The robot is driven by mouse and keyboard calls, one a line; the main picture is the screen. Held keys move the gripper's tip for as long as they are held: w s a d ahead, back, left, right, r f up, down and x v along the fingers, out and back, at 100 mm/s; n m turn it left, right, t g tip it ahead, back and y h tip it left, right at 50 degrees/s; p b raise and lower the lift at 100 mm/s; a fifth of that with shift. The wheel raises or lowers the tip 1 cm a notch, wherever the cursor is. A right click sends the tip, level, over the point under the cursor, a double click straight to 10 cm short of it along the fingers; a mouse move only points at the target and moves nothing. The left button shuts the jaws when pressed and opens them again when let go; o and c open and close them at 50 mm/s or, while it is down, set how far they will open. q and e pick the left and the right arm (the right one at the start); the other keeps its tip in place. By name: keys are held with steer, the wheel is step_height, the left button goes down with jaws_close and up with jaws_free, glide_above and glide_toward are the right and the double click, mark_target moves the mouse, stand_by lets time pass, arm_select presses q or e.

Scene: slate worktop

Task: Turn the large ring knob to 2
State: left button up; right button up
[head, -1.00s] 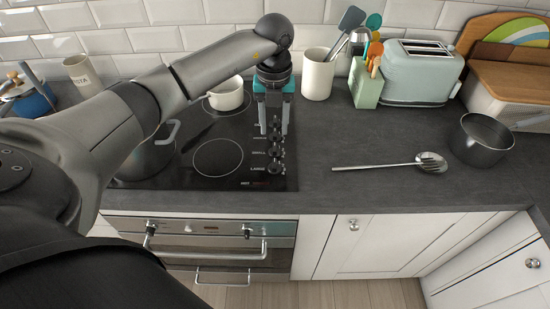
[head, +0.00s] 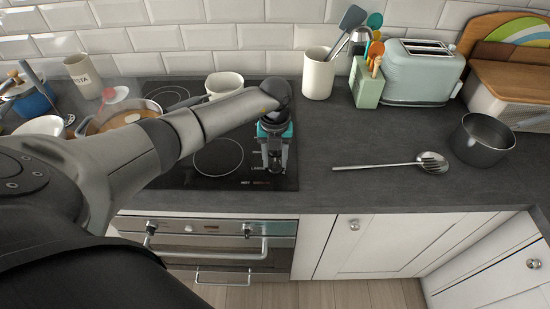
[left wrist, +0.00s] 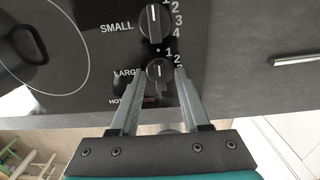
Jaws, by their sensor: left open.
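The large ring knob (left wrist: 158,72) is a round black knob with a white line, next to the word LARGE in the left wrist view. Its line looks roughly upright, towards the 1, though the fingers crowd it. Some of its numbers are hidden by a finger. My left gripper (left wrist: 158,82) is open, with one finger on each side of this knob; I cannot tell if they touch it. In the head view the left gripper (head: 271,160) points down over the front of the control strip and hides the knob. My right gripper is not in view.
The SMALL knob (left wrist: 153,20) sits just beyond the large one. The black hob (head: 205,180) holds a white pot (head: 224,83) at the back. A slotted spoon (head: 385,164) and a dark saucepan (head: 483,140) are to the right. The worktop between is clear.

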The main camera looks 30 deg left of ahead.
arm_select(q)
steer(key=shift+c, duration=0.3)
jaws_close()
steer(key=shift+m, duration=0.4)
steer(key=m+b, duration=0.2)
steer(key=m, duration=0.3)
steer(key=shift+m, duration=0.3)
steer(key=m+b, duration=0.2)
steer(key=m, duration=0.3)
steer(key=shift+b, duration=0.3)
steer(key=shift+m, duration=0.4)
steer(key=shift+o, duration=0.3)
jaws_free()
